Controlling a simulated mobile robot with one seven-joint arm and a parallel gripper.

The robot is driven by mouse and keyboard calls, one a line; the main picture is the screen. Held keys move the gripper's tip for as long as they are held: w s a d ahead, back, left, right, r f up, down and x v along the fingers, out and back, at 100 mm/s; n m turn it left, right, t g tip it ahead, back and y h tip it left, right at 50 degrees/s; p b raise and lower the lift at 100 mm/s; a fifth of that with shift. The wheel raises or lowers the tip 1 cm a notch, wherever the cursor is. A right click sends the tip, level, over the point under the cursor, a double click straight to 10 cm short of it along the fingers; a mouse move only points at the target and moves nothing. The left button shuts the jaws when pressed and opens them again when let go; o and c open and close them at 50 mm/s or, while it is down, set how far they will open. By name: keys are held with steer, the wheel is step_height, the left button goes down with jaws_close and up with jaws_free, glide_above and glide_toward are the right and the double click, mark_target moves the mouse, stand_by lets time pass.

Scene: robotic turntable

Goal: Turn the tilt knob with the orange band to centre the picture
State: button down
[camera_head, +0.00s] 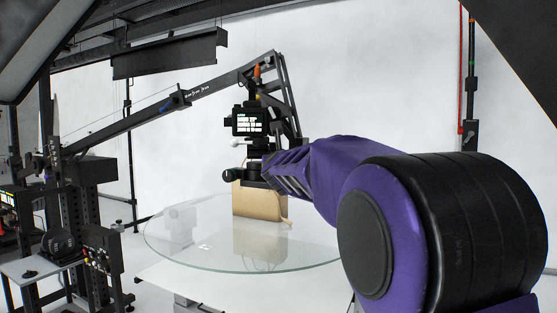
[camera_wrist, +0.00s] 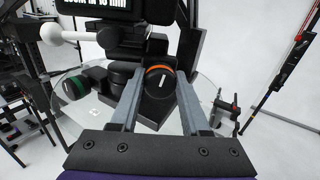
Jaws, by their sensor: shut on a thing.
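The tilt knob with the orange band (camera_wrist: 159,82) is a black round knob with a white mark on its face, below the camera body in the wrist view. My gripper (camera_wrist: 160,74) has one grey finger on each side of this knob and is shut on it. In the head view my purple arm reaches in from the right, and the dark gripper (camera_head: 285,174) is at the camera head's lower part. The knob itself cannot be made out there. The camera's screen (camera_head: 249,123) shows pale blocks. Its text is cut off at the top of the wrist view (camera_wrist: 95,4).
A knob with a green band (camera_wrist: 75,88) and a white ball-ended handle (camera_wrist: 50,33) are left of my fingers. The camera hangs from a long crane arm (camera_head: 150,112). Below, a tan bag (camera_head: 246,203) stands on a round glass turntable (camera_head: 175,247).

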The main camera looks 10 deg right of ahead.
steer(key=shift+a+f+n+p, duration=0.15)
steer(key=shift+n+p, duration=1.45)
steer(key=shift+n, duration=5.6)
steer(key=shift+d+f+n+p, duration=0.1)
steer(key=shift+n+p, duration=1.45)
steer(key=shift+n, duration=5.65)
steer(key=shift+c, duration=1.9)
jaws_free()
